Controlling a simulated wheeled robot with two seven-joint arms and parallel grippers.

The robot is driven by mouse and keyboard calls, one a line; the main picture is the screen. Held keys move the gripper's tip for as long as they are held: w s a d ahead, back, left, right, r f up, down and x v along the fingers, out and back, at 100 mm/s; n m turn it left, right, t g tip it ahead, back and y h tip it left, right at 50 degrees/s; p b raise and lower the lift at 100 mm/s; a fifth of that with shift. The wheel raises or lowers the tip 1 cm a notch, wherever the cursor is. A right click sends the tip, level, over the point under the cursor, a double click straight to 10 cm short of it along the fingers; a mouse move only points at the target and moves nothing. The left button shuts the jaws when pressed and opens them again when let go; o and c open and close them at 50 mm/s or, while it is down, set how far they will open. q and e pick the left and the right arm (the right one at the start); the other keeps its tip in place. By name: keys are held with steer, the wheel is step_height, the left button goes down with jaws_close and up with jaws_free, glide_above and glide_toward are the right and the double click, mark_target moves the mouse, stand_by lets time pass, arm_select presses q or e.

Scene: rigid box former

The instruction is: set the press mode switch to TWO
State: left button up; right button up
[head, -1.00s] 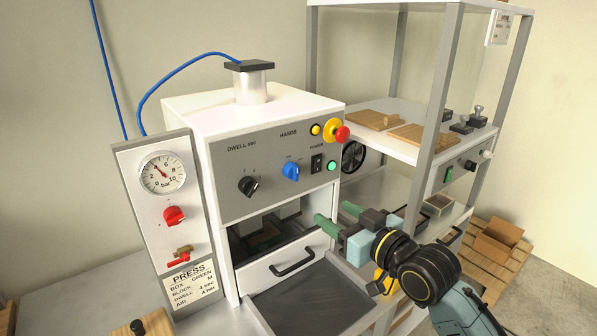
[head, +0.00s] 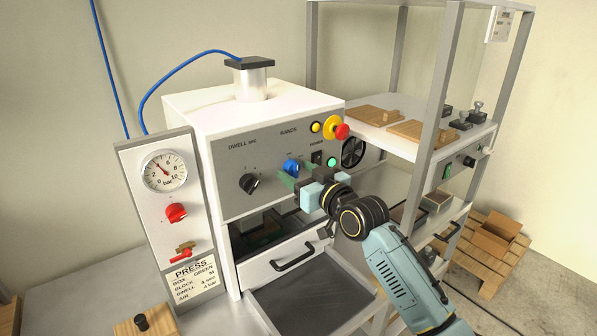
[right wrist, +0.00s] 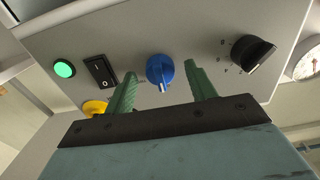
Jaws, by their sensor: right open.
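The press mode switch is the blue knob (head: 291,167) under the word HANDS on the press's grey panel (head: 240,150). It also shows in the right wrist view (right wrist: 160,70), with a white pointer line at its lower end. Its mode lettering is too small to read. My right gripper (head: 294,178) is open and empty just in front of the panel, close to the blue knob. In the right wrist view its two green fingers (right wrist: 160,85) stand on either side of the knob, apart from it. My left gripper is not in view.
Beside the blue knob are the black dwell knob (head: 249,184), the black power switch (head: 316,158), a green button (head: 332,162) and a red emergency button (head: 342,131). Below the panel, a drawer with a handle (head: 292,259) and a grey tray (head: 312,295) stick out.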

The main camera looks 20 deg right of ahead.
steer(key=shift+w, duration=0.15)
steer(key=c, duration=1)
